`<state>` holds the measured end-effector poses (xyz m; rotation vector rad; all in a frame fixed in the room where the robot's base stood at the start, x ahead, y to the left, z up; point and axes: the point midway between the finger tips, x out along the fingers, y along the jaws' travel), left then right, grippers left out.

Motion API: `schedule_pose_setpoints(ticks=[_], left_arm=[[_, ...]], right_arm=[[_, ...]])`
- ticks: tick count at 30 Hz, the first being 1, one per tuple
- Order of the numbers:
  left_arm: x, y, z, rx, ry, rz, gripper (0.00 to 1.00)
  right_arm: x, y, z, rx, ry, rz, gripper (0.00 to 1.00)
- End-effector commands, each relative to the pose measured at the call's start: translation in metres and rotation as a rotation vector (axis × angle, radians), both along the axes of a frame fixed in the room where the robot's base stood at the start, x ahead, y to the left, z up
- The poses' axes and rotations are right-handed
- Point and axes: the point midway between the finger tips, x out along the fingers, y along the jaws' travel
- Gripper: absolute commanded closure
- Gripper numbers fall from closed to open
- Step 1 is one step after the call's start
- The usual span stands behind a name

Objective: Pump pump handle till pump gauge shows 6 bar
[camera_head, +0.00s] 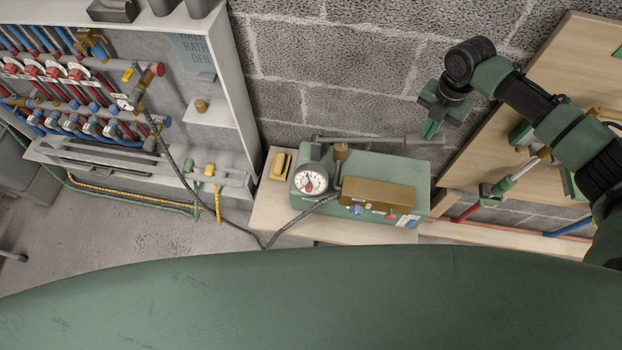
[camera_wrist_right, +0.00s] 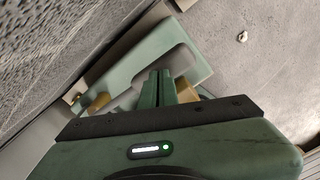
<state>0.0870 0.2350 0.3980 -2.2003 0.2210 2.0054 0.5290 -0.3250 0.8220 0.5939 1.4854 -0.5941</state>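The pump (camera_head: 362,170) is a green box on a pale wooden bench. Its round white gauge (camera_head: 310,180) faces me at the front left; the dial is too small to read. The pump handle (camera_head: 385,140) is a grey bar along the back of the pump, lying about level, with a thicker grip at its right end. My right gripper (camera_head: 431,129) is just above that grip, pointing down; contact cannot be told. In the right wrist view its fingers (camera_wrist_right: 163,88) are together, with nothing visible between them. My left gripper is out of view.
A yellow block (camera_head: 280,165) lies left of the pump. A dark hose (camera_head: 268,240) runs from the pump to the manifold cabinet (camera_head: 235,90) at left. A wooden board (camera_head: 545,75) stands at right, and a block wall (camera_head: 330,70) behind. My green body fills the foreground.

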Motion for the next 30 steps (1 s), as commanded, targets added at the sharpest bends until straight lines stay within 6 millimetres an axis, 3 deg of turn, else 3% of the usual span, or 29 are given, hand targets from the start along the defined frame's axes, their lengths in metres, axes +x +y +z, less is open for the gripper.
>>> schedule_pose_setpoints(ticks=[30], left_arm=[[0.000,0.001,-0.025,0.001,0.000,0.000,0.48]], right_arm=[[-0.002,0.003,-0.054,0.004,0.004,0.002,1.00]])
